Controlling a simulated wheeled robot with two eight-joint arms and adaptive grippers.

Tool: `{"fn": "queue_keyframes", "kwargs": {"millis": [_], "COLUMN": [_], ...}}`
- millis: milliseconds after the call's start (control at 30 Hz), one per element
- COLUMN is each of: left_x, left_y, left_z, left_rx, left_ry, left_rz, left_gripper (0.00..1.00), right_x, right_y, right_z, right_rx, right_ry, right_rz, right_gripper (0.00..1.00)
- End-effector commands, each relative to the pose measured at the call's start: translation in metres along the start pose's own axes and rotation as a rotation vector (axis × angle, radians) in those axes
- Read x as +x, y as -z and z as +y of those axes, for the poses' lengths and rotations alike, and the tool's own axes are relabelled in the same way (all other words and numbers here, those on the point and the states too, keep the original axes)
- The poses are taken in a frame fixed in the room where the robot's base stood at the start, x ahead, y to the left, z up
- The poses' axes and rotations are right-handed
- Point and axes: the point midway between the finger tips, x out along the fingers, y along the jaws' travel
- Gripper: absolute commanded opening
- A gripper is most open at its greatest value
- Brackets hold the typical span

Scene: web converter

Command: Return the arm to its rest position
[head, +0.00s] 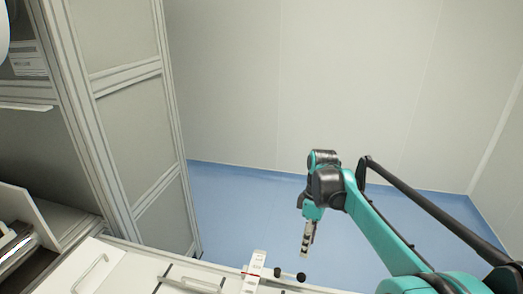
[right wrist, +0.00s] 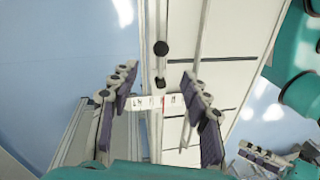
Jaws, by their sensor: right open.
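My right arm is teal and black and comes in from the lower right of the head view. Its gripper (head: 306,250) points down, open and empty, above the blue floor and just beyond the front machine's edge. In the right wrist view the two dark pads of this gripper (right wrist: 159,72) stand apart with nothing held. Behind the gap show a white labelled strip (right wrist: 150,102) and a black knob (right wrist: 160,48). At that view's lower right is another gripper-like part (right wrist: 264,158), perhaps my left gripper; its jaws are unclear. My left arm is not in the head view.
A white panelled machine frame (head: 125,110) stands at the left. A white cover with handles (head: 90,272) runs along the bottom. A white bracket (head: 254,272) with a red line and black knobs (head: 300,277) sits at its edge. Blue floor (head: 250,215) is open towards the pale wall.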

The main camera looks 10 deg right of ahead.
Motion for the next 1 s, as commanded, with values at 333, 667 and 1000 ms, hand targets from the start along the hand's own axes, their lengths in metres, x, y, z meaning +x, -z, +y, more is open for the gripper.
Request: {"fn": "queue_keyframes", "kwargs": {"millis": [333, 667, 1000], "left_x": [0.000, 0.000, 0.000], "left_y": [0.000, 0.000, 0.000], "left_z": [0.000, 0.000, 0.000], "left_rx": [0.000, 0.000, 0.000], "left_ry": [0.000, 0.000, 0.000], "left_rz": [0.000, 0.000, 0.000], "left_gripper": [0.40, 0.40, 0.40], "right_x": [0.001, 0.042, 0.068], "right_y": [-0.029, -0.063, -0.075], "right_z": [-0.068, -0.128, -0.144], "right_rx": [0.372, 0.775, 0.939], "right_ry": [-0.246, -0.438, -0.477], "right_rz": [0.158, 0.476, 0.654], "right_gripper": [0.47, 0.47, 0.47]}}
